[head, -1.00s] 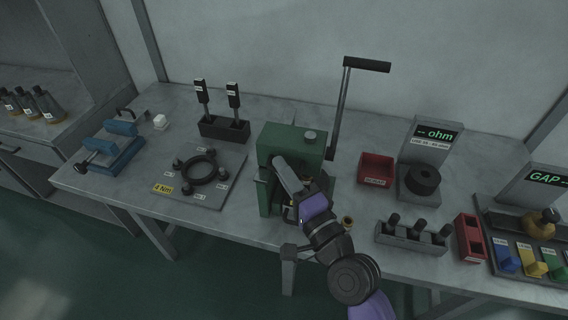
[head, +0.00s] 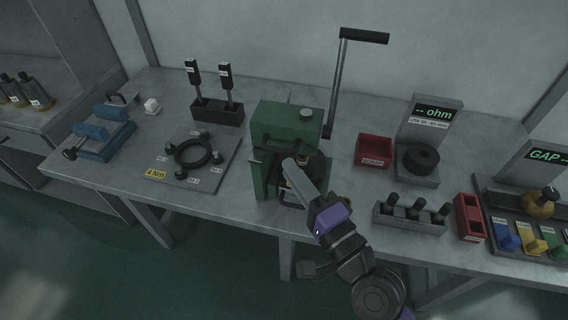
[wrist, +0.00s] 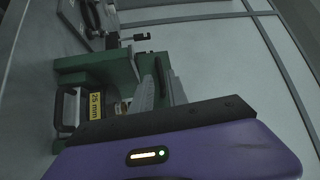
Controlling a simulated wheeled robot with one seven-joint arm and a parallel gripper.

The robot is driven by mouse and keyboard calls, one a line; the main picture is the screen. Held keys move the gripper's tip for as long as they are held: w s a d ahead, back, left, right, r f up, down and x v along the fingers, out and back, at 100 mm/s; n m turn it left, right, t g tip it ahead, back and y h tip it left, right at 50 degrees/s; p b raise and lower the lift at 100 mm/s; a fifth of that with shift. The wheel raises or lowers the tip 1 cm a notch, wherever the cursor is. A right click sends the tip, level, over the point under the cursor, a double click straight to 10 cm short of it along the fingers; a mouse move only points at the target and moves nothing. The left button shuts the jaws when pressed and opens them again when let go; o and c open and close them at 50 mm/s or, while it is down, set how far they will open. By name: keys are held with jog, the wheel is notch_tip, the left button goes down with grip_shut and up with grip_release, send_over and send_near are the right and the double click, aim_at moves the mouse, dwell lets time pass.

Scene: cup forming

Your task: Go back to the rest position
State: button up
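My gripper (head: 290,164), with a purple body and a long grey finger part, is in front of the green press (head: 286,127) in the head view. It overlaps the press front in the picture; contact cannot be told. In the wrist view the purple body (wrist: 180,155) fills the bottom, with a pale finger (wrist: 149,88) pointing at the green press (wrist: 85,72). No held object is visible.
The press lever (head: 336,85) stands tall at the right. A plate with a black ring (head: 192,152) is left. Open floor lies before the table.

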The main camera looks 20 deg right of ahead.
jog(key=shift+s+d, duration=0.1)
jog(key=shift+s, duration=0.45)
jog(key=s+d+f+n+g+h, duration=0.1)
jog(key=s+n, duration=0.6)
jog(key=s, duration=0.7)
jog(key=s+d+f+n+g+h, duration=0.2)
jog(key=s+f+n, duration=0.4)
jog(key=s, duration=0.9)
jog(key=shift+d+n+g, duration=0.4)
jog(key=shift+n+g, duration=0.3)
jog(key=shift+n, duration=0.1)
